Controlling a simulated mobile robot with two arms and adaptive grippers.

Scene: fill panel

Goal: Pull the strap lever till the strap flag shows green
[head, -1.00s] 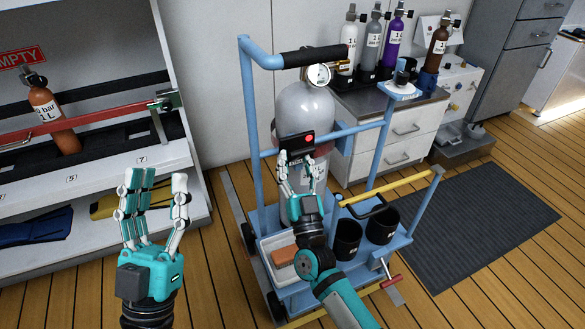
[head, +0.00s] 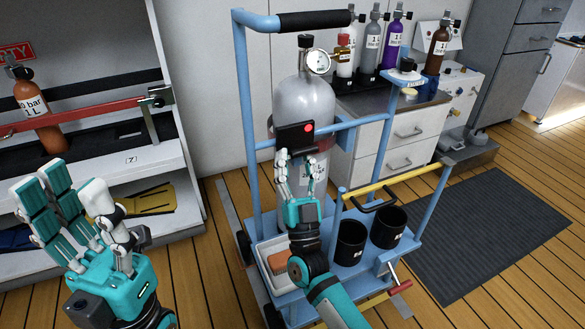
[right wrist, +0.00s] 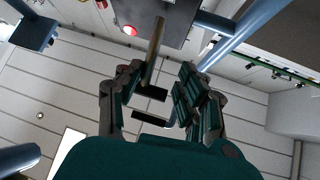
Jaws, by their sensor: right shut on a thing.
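The grey gas cylinder (head: 304,100) stands upright on the blue trolley. A black strap box (head: 292,137) sits at its front, and the strap flag (head: 309,127) on it shows red. In the right wrist view the flag is also red (right wrist: 130,30). The strap lever, a thin brownish bar (right wrist: 154,52), reaches from the dark box in between my right fingers. My right gripper (head: 303,160) is shut on the lever just below the box; the fingers partly hide its end. My left gripper (head: 68,190) is open and empty at the lower left, away from the trolley.
The blue trolley (head: 242,110) carries two black cups (head: 351,243) and a white tray (head: 267,268) with an orange block. A shelf (head: 165,155) with an orange cylinder (head: 42,110) is at left. Small cylinders line the counter behind. A dark mat (head: 490,235) lies right.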

